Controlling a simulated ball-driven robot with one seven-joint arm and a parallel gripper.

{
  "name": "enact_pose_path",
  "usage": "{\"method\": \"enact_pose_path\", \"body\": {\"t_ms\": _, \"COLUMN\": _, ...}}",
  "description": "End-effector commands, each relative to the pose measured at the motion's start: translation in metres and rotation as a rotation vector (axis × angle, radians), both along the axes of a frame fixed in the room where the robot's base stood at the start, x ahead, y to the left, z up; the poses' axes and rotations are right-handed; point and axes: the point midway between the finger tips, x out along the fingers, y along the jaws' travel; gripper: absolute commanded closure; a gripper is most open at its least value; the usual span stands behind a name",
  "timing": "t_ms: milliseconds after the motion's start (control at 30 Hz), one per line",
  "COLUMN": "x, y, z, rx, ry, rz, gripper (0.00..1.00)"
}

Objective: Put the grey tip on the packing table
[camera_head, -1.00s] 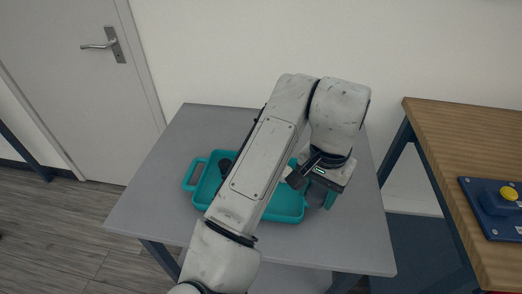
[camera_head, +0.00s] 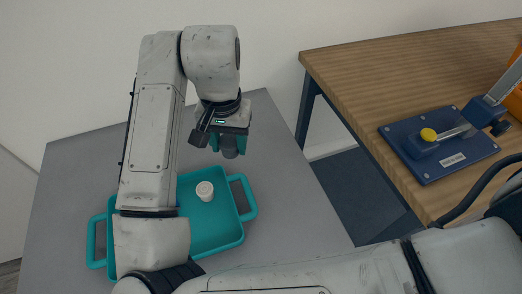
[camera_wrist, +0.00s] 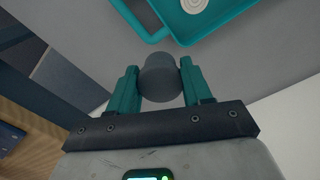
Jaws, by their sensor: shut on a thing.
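The grey tip (camera_wrist: 160,78) is a short dark grey cylinder held between the teal fingers of my gripper (camera_wrist: 158,88) in the wrist view. In the head view my gripper (camera_head: 229,145) points down above the grey table, beyond the tray's far edge, and the grey tip (camera_head: 230,152) shows below its fingers. Which table is the packing table is not labelled. One candidate is the grey table (camera_head: 290,200) under the tray; the other is the wooden-topped table (camera_head: 370,75) at the right.
A teal tray (camera_head: 225,236) with handles lies on the grey table and holds a white round piece (camera_head: 205,191). A gap with dark floor separates the tables.

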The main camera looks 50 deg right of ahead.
Motion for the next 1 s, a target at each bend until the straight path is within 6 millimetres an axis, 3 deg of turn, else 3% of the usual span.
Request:
{"method": "enact_pose_path", "body": {"t_ms": 367, "x": -0.036, "y": -0.075, "z": -0.035, "rx": -0.001, "ry": 0.003, "rz": -0.008, "gripper": 0.8}}
{"method": "enact_pose_path", "body": {"t_ms": 500, "x": -0.044, "y": -0.093, "z": -0.061, "rx": 0.0, "ry": 0.004, "rz": -0.004, "gripper": 0.8}}
{"method": "enact_pose_path", "body": {"t_ms": 1000, "x": -0.056, "y": -0.119, "z": -0.105, "rx": 0.001, "ry": 0.003, "rz": 0.001, "gripper": 0.8}}
